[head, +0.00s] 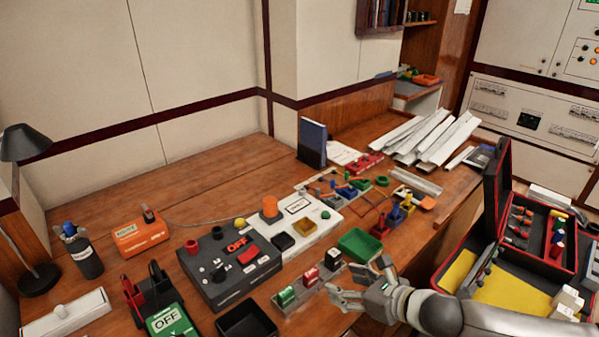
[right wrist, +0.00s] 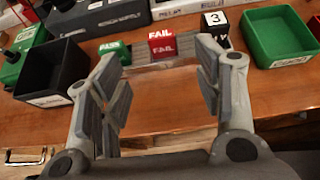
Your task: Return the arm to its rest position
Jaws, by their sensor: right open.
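My right gripper (head: 362,285) is at the front of the wooden table, its arm coming in from the lower right. In the right wrist view its fingers (right wrist: 160,92) are spread wide with nothing between them. A green block (head: 286,296), a red FAIL block (head: 310,274) and a black-and-white block (head: 333,259) stand apart in a row on a grey rail, just left of the gripper. The red FAIL block (right wrist: 162,45) shows beyond the fingers in the right wrist view. My left gripper is not in view.
A green tray (head: 360,244) lies just behind the gripper, and a black tray (head: 246,320) lies to the left. A dark OFF box (head: 228,266) stands behind the row. An open tool case (head: 490,205) is at the right. Bare tabletop (right wrist: 190,115) lies under the fingers.

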